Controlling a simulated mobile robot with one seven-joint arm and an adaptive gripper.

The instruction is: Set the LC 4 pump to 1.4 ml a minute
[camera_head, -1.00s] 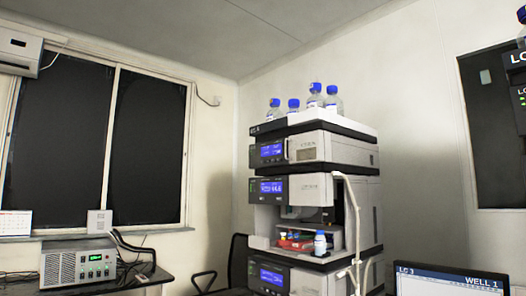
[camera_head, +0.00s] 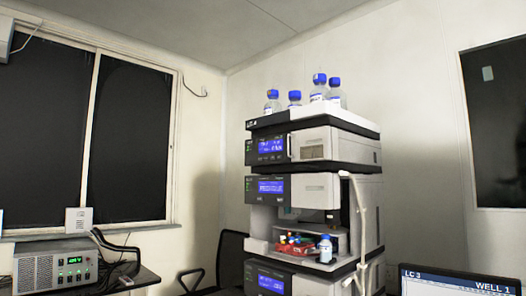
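The LC 4 stack (camera_head: 330,170) stands right of centre, with an LC 4 label (camera_head: 252,125) at its top left edge. Its top module has a lit blue display (camera_head: 270,146). The module below has a second blue display (camera_head: 271,186). A third blue display (camera_head: 271,281) shows at the bottom, partly cut off by the frame. The digits are too small to read, and I cannot tell which module is the pump. My gripper is not in view.
Several blue-capped bottles (camera_head: 319,88) stand on the stack. An open bay holds a red tray (camera_head: 294,248) and a small bottle (camera_head: 325,249). A pale tube (camera_head: 361,225) hangs down the right front. A screen marked LC 3 (camera_head: 455,284) is lower right, a chair (camera_head: 228,262) left.

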